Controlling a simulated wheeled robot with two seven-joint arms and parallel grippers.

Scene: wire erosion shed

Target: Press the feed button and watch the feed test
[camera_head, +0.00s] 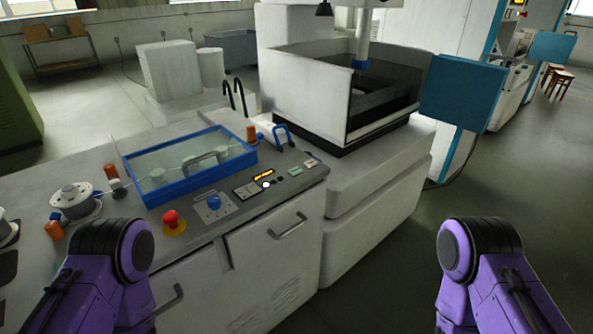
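A control panel on the front of the grey-white cabinet (225,270) carries several controls. A red mushroom button (172,217) sits on a yellow base, with a blue knob (214,202) to its right. Further right are a small display with orange lettering (263,175), a round white button (266,185), small dark buttons and a pale green key (295,170). The labels are too small to read, so I cannot tell which is the feed button. Behind the panel is a blue-framed clear cover (150,197) with a grey handle. Only my purple arm links show; both grippers are out of view.
A spool (74,199) and orange-topped fittings stand on the cabinet top at left. A white machine with an open tank (305,95) and a blue panel (461,91) stands behind right. A green block (15,110) is far left.

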